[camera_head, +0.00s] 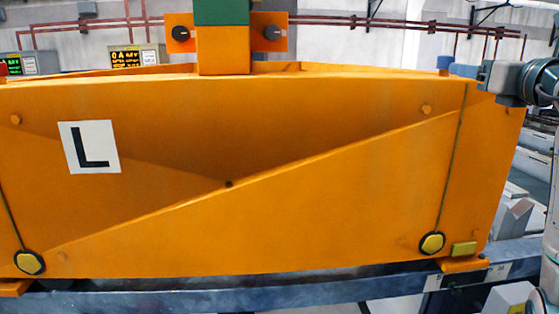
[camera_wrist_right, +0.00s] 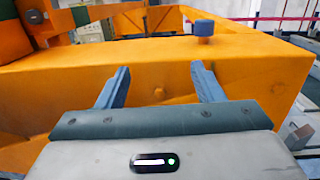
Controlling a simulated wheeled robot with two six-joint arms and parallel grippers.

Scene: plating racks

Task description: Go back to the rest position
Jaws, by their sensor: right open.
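My right gripper (camera_head: 484,76) shows at the upper right of the head view, beside the top right corner of a large orange frame (camera_head: 330,215). In the right wrist view its two blue-grey fingers (camera_wrist_right: 160,82) stand apart with nothing between them. The orange frame's face (camera_wrist_right: 240,60) fills the space beyond them; I cannot tell whether the fingertips touch it. My left gripper is in neither view.
The orange frame spans most of the head view and carries a white label "L" (camera_head: 89,147). A blue knob (camera_wrist_right: 203,28) stands on its top edge. A blue-grey beam (camera_head: 200,298) runs below it. Displays (camera_head: 138,57) and pipes line the back wall.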

